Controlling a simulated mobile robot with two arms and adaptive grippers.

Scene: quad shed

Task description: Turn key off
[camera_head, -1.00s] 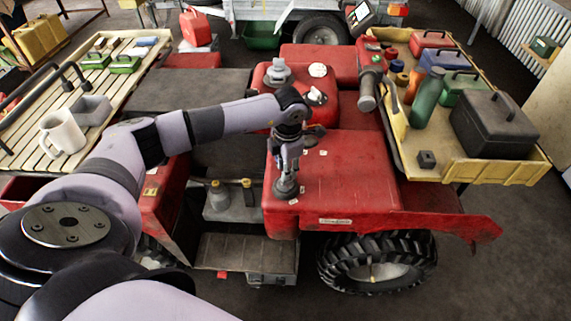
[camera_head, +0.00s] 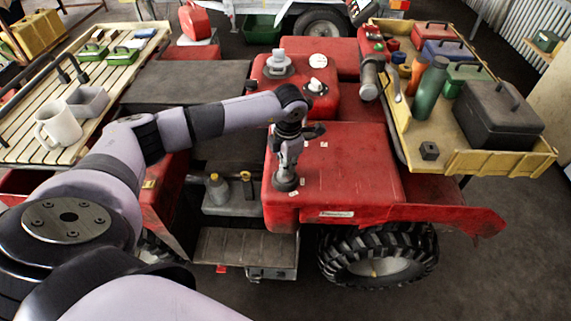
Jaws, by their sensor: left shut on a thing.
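My left gripper (camera_head: 287,178) reaches down from the left arm to the front left part of the red quad body (camera_head: 345,165). It is shut on a small grey key knob (camera_head: 285,185) on the top of that body. The gripper and its wrist cover most of the knob, so its turn angle cannot be made out. Small white marks (camera_head: 294,193) sit on the red surface around it. My right gripper does not show.
A slatted rack (camera_head: 25,115) with a white mug (camera_head: 58,125) is at left. A yellow tray (camera_head: 475,165) with a black toolbox (camera_head: 497,115) and a green bottle (camera_head: 428,88) is at right. Knobs and a white gauge (camera_head: 318,60) stand behind the wrist.

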